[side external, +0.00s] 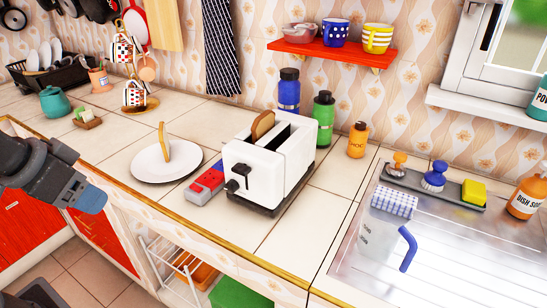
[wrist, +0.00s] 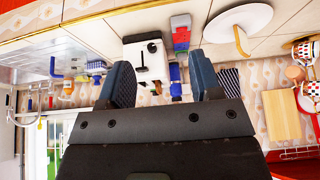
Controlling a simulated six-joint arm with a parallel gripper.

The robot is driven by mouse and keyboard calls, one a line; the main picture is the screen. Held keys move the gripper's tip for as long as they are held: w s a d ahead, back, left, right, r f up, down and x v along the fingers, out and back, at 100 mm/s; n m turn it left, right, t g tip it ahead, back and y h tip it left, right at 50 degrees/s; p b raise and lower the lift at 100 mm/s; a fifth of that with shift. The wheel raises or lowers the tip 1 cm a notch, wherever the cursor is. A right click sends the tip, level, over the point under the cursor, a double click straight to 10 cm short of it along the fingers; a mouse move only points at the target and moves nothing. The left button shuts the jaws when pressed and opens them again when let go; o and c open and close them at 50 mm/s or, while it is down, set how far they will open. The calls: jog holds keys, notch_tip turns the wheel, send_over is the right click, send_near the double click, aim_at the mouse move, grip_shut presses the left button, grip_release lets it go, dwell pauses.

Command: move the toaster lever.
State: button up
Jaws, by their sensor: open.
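The white toaster (side external: 262,165) stands on the tiled counter in the side view. Its black lever (side external: 240,170) is on the end facing the counter's front edge, with a dark knob beside it. A slice of bread (side external: 263,125) sticks up from one slot; the other slot looks empty. My gripper (side external: 92,200) is at the left, in front of the counter and well apart from the toaster. In the wrist view, which is upside down, my gripper (wrist: 162,78) is open and empty, with the toaster (wrist: 145,68) beyond and between its fingers.
A white plate (side external: 150,172) with a slice of bread (side external: 164,142) lies left of the toaster. A red and grey box (side external: 206,182) sits close beside the toaster. Blue (side external: 289,92) and green (side external: 323,120) bottles stand behind it. The counter right of the toaster is clear up to the sink.

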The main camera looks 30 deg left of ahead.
jog(key=shift+w+r, duration=0.2)
jog(key=c, duration=0.3)
jog(key=w+d+r, duration=0.1)
jog(key=w, duration=0.2)
jog(key=w+d+r+g, duration=0.1)
jog(key=w, duration=0.3)
jog(key=w+r+g, duration=0.1)
jog(key=w+r, duration=0.1)
jog(key=w, duration=0.2)
jog(key=shift+w+d+r, duration=0.1)
jog(key=shift+w+d, duration=0.1)
jog(key=shift+d, duration=0.2)
grip_shut()
jog(key=g, duration=0.2)
send_near(240, 169)
jog(key=shift+w, duration=0.25)
jog(key=shift+w+f, duration=0.15)
jog(key=shift+f, duration=1.6)
jog(key=shift+w+f, duration=0.2)
jog(key=shift+f, duration=1.55)
